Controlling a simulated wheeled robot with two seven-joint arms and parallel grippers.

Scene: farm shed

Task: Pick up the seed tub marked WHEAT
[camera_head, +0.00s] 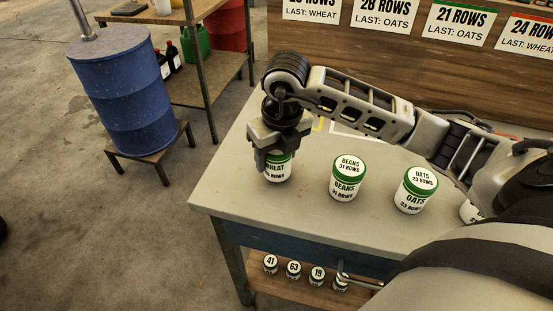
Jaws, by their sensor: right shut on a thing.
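The WHEAT seed tub (278,173) is white with a green band and black lettering. It is at the left end of the row on the workbench. My right gripper (273,158) comes down over it from above and is shut on its upper part, hiding the lid. I cannot tell whether the tub's base touches the bench top. My left gripper is not in view.
On the bench (225,180) stand a BEANS tub (345,185), an OATS tub (415,195) and another tub partly hidden by my arm. Small numbered jars (293,269) stand on the shelf below. A blue drum (125,95) stands left of the bench.

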